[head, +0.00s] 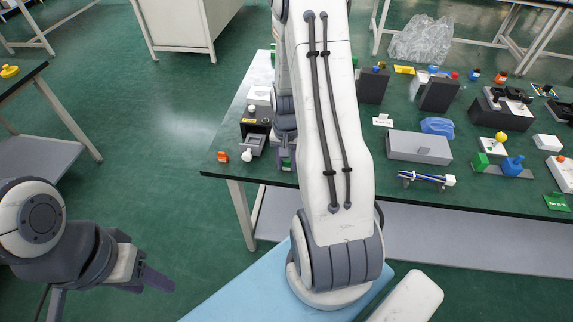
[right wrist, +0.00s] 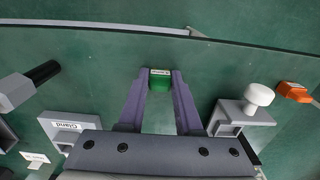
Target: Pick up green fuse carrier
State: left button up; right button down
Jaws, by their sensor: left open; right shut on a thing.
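The green fuse carrier (right wrist: 160,84), a small green block with a pale label along its far edge, is between the fingertips of my right gripper (right wrist: 157,82) in the right wrist view. The gripper is shut on it. The bench edge shows just beyond it. My left gripper (head: 150,278) is open and empty over the floor at the lower left, far from the bench.
On the bench (head: 380,203), a grey bracket with a white knob (right wrist: 258,95) and an orange piece (right wrist: 295,92) stand right of my right gripper. A block labelled "Gland" (right wrist: 62,124) is left of it. A grey box (head: 418,147) and a blue-white tool (head: 425,179) lie further right.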

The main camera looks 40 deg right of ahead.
aim_at(287, 162)
jog(key=shift+r, duration=0.6)
notch_tip(287, 162, up, 3)
jog(key=shift+f, duration=0.15)
jog(key=s+d+r, duration=0.6)
jog(key=s+r, duration=0.1)
jog(key=s, duration=0.3)
